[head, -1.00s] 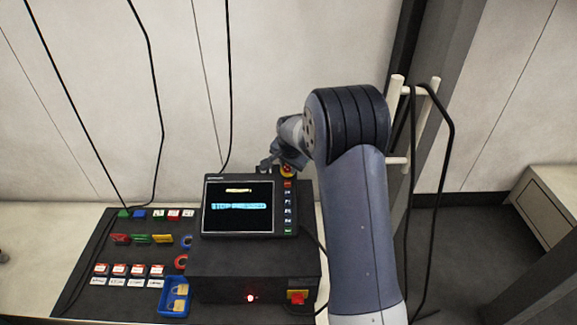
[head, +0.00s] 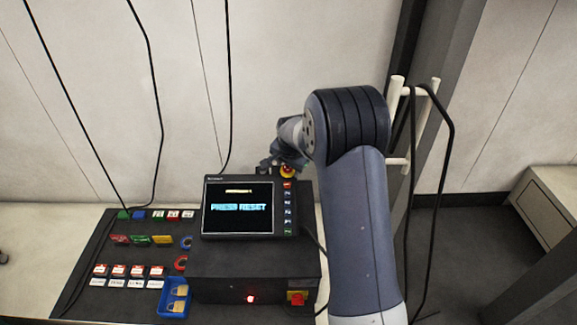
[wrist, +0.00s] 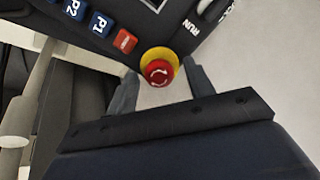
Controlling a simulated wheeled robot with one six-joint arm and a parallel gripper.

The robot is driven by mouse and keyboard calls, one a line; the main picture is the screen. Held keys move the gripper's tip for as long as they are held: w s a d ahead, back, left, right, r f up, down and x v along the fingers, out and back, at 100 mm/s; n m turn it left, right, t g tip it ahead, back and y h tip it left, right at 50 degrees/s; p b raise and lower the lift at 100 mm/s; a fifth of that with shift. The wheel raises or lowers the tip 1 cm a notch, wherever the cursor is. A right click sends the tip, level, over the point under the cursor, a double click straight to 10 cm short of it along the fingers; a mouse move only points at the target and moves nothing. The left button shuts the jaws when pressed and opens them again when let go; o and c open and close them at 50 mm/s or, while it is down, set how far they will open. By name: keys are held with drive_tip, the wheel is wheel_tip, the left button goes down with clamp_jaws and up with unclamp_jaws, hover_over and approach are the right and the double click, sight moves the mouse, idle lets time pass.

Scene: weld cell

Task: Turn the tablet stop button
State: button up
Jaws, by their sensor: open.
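The tablet (head: 238,208) stands on the dark control box, its screen lit with cyan text that reads "PRESS RESET". Its stop button (wrist: 159,71) is a red mushroom knob with white turn arrows and a yellow collar, at the tablet's upper right corner. My gripper (wrist: 161,82) is open, with one finger on each side of the stop button. A gap shows between the red knob and each finger, so the jaws are around it without gripping it.
The dark control box (head: 215,258) carries a red lamp and a red-and-yellow switch (head: 297,298). Left of it are coloured tags, padlocks and a blue tray (head: 163,303). Cables hang along the wall, and a white rack (head: 397,85) stands right of my arm.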

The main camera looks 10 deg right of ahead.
drive_tip(key=p+v, duration=0.1)
drive_tip(key=v, duration=0.9)
drive_tip(key=shift+r+p, duration=0.3)
drive_tip(key=shift+r, duration=0.1)
drive_tip(key=shift+f, duration=0.1)
drive_tip(key=b+x, duration=0.1)
drive_tip(key=x, duration=1)
drive_tip(key=shift+s+b, duration=0.15)
drive_tip(key=shift+b, duration=0.15)
drive_tip(key=shift+n, duration=0.3)
